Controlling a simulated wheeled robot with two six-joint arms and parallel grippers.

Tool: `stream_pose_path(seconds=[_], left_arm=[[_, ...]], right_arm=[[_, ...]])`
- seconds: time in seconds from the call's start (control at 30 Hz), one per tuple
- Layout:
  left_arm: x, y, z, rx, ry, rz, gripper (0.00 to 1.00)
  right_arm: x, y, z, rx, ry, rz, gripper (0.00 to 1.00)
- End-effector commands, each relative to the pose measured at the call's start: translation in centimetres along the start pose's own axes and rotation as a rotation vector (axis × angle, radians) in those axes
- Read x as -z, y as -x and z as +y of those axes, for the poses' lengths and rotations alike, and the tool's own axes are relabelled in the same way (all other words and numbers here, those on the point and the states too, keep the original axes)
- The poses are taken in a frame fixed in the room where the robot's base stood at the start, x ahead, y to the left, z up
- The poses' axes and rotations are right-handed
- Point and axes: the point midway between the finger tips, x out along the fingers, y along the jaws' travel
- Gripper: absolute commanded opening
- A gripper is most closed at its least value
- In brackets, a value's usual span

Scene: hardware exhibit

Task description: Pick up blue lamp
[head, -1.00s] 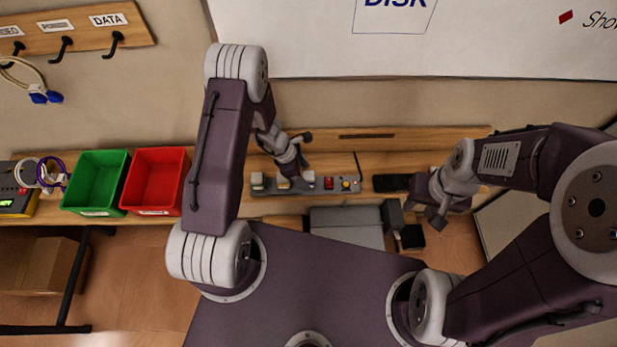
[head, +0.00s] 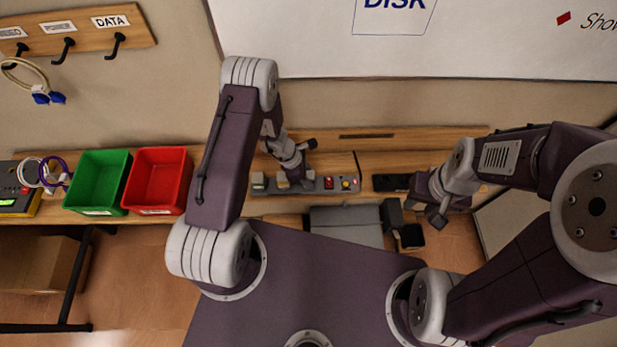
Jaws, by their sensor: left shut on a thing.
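No blue lamp can be made out in the head view. A grey panel (head: 318,190) on the wooden bench has small pale blocks, a red switch (head: 328,183) and a yellow part with a red top (head: 346,184). My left gripper (head: 296,180) is over the left half of this panel, pointing down at it. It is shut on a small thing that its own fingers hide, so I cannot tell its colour. My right gripper (head: 436,216) hangs at the bench's front edge, right of the panel; its jaw opening is unclear.
A red bin (head: 157,207) and a green bin (head: 97,209) stand on the bench (head: 420,140) to the left. A black tray (head: 391,183) lies right of the panel. Cable hooks (head: 115,44) hang upper left. A whiteboard (head: 480,45) fills the wall behind.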

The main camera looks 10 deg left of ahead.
Motion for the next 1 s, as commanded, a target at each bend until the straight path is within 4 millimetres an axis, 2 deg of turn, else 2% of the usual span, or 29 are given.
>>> stream_pose_path(seconds=[0.17,0.27,0.5,0.7,0.8,1.0], left_arm=[[-0.7,1.6,0.1,-0.003,-0.002,-0.001,0.00],[-1.5,3.5,0.1,-0.004,-0.004,-0.002,0.00],[-7.0,4.5,-2.3,-0.001,-0.009,-0.001,0.00],[-11.6,5.6,-4.2,0.000,-0.007,-0.001,0.00],[-13.0,5.9,-4.8,0.000,-0.004,0.000,0.00],[-13.9,6.0,-5.2,0.000,-0.001,0.000,0.00]], right_arm=[[0.0,-0.4,0.0,0.000,0.000,0.000,0.36],[-0.1,-0.5,0.0,0.000,0.000,0.000,0.36],[-0.2,-1.8,0.0,0.000,0.000,0.000,0.36],[-0.2,-1.5,0.0,0.000,0.000,0.000,0.36],[-0.1,-1.2,0.0,0.000,0.000,0.000,0.36],[-0.1,-1.2,0.0,0.000,0.000,0.000,0.36]])
